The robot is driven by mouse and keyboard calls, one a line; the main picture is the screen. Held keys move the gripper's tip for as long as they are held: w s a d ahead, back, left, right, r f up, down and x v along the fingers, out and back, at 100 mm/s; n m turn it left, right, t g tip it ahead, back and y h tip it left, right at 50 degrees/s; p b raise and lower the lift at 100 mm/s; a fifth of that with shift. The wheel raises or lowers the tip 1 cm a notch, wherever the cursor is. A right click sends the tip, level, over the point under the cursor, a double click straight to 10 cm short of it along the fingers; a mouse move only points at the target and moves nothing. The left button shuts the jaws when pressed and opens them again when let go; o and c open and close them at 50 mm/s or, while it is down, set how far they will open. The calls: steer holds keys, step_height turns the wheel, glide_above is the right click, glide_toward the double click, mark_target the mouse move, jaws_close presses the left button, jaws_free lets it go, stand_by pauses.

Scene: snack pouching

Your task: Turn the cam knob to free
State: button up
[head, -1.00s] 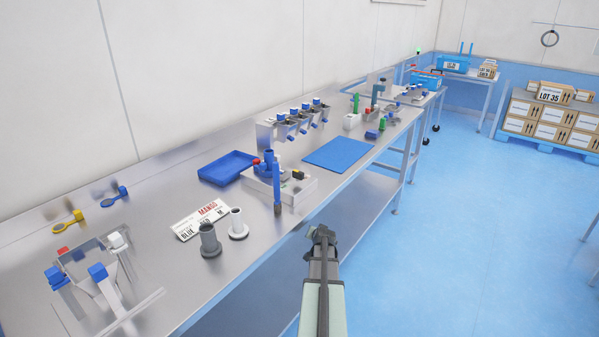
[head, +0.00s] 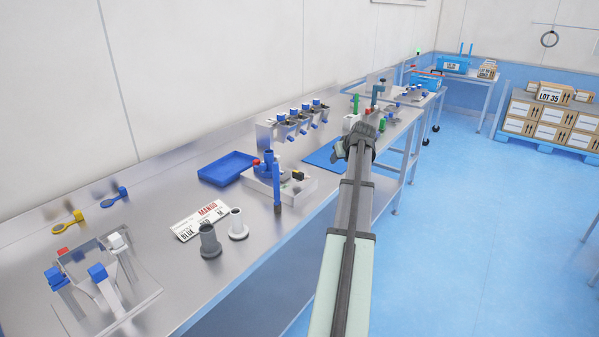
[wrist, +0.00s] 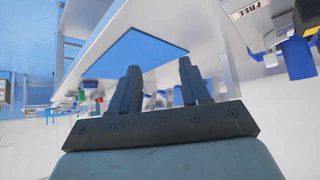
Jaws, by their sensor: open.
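The station with a white base (head: 295,191), a blue cup-shaped part and an upright blue post stands on the steel bench. A small black-and-yellow part (head: 298,175) sits on its right side; I cannot tell whether this is the cam knob. In the wrist view a label reading FREE (wrist: 250,10) shows at the top right, with blue parts beside it. My gripper (head: 338,152) is in the air right of the station, in front of the blue mat. In the wrist view its fingers (wrist: 159,72) are apart and empty.
A blue mat (head: 317,155) lies behind my gripper, and a blue tray (head: 226,168) lies left of the station. Several dispensers (head: 300,122) line the back.

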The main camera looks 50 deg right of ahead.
mark_target(299, 172)
steer(key=w+a+r+n+g+y, duration=0.1)
steer(key=w+a+r+n+y, duration=0.15)
steer(key=a+r+n, duration=0.35)
steer(key=w+a+r+n+g+y, duration=0.1)
steer(key=w+a+r+y, duration=0.2)
steer(key=a, duration=0.4)
steer(key=shift+h, duration=0.25)
steer(key=x, duration=0.8)
steer(key=s+x, duration=0.1)
steer(key=x, duration=0.3)
steer(key=shift+s+f, duration=0.1)
steer(key=shift+f, duration=0.2)
steer(key=shift+c, duration=0.3)
jaws_close()
